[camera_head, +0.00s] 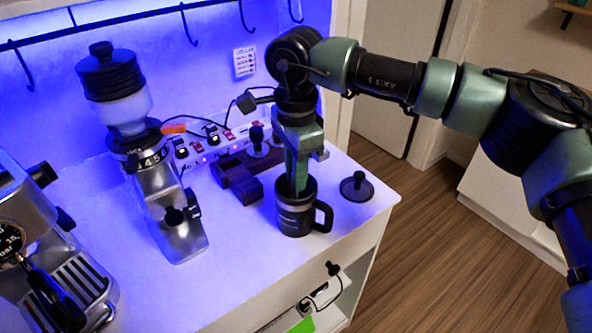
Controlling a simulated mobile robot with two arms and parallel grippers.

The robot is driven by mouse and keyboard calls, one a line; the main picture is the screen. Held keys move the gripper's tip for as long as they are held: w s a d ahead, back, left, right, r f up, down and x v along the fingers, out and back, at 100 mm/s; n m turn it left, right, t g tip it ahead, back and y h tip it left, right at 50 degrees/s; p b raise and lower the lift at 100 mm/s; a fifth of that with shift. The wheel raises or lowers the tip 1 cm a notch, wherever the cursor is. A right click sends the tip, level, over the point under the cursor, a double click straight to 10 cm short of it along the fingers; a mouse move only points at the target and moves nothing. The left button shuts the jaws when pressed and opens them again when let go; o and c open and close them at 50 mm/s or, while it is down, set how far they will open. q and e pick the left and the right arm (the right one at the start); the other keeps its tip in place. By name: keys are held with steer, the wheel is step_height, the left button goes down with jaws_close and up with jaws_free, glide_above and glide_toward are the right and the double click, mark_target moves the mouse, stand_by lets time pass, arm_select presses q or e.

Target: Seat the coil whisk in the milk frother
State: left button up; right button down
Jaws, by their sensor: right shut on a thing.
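The milk frother (295,219) is a dark jug with a black handle on its right side, standing upright near the counter's front right edge. My right gripper (299,180) points straight down, with its fingers at and inside the jug's mouth. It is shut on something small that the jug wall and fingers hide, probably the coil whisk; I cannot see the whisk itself. I cannot tell whether it touches the jug's bottom. A black round lid with a knob (357,186) lies on the counter right of the jug. My left gripper is not in view.
A grinder (170,215) stands left of the jug, and an espresso machine (50,265) is at the far left. A dark wooden block stand (241,183) with a tamper sits just behind the jug. A power strip (205,150) lies behind. The counter (235,245) is clear between grinder and jug.

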steer(key=shift+f, duration=0.1)
steer(key=c, duration=1.3)
jaws_free()
steer(key=shift+o, duration=0.2)
step_height(320, 180, up, 8)
steer(key=shift+f+b, duration=0.1)
steer(key=shift+b, duration=0.65)
